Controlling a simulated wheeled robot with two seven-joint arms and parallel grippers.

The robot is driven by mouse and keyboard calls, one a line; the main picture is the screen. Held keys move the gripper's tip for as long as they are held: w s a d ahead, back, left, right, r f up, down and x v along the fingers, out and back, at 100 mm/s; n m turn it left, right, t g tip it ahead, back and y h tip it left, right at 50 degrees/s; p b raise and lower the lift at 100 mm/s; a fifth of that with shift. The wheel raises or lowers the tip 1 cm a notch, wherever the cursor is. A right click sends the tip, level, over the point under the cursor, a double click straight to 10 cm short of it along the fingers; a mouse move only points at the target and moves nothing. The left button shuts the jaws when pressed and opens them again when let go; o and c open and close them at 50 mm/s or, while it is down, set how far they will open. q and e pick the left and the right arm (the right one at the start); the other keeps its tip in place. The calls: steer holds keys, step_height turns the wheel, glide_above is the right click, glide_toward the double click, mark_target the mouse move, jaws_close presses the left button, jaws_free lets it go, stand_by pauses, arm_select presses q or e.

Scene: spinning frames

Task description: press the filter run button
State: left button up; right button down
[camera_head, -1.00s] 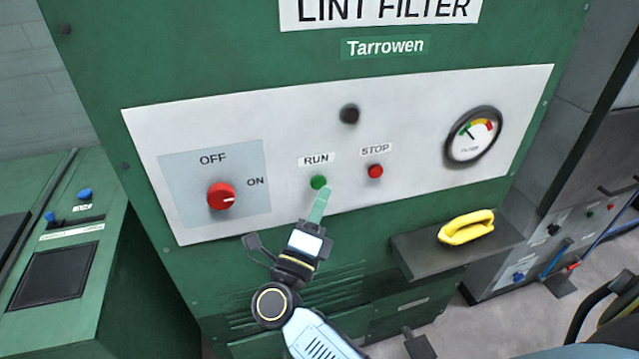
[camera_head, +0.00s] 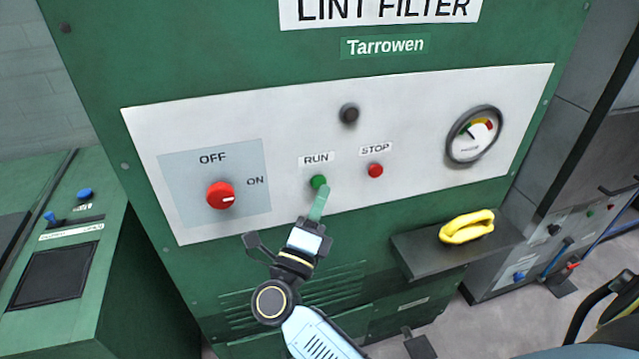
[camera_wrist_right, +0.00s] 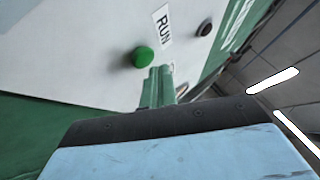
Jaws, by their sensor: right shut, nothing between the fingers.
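The green run button (camera_head: 318,182) sits under the RUN label on the white panel (camera_head: 300,125) of the green lint filter cabinet. My right gripper (camera_head: 322,192) is shut and empty, its green fingertips just below and right of the button in the head view. In the right wrist view the button (camera_wrist_right: 143,57) shows whole, up and left of the shut fingertips (camera_wrist_right: 160,72). A gap or light touch between fingertips and panel cannot be told. The red stop button (camera_head: 375,170) is to the right. My left gripper is not in view.
A red rotary knob (camera_head: 221,195) points to ON at the left. A dark round lamp or knob (camera_head: 349,114) and a gauge (camera_head: 474,134) are on the panel. A shelf (camera_head: 420,256) with a yellow object (camera_head: 466,227) juts out at lower right.

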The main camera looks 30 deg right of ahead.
steer(key=shift+w, duration=0.25)
steer(key=shift+w+d+b, duration=0.2)
steer(key=shift+w+b, duration=0.1)
steer(key=shift+w, duration=0.25)
stand_by(0.7)
steer(key=shift+s, duration=0.15)
steer(key=shift+s+a+p, duration=0.25)
steer(key=shift+s+p, duration=0.05)
steer(key=shift+s, duration=0.5)
steer(key=s, duration=0.2)
steer(key=s+a+p, duration=0.1)
steer(key=s, duration=0.2)
steer(key=shift+a, duration=0.1)
steer(key=shift+w, duration=0.1)
stand_by(0.8)
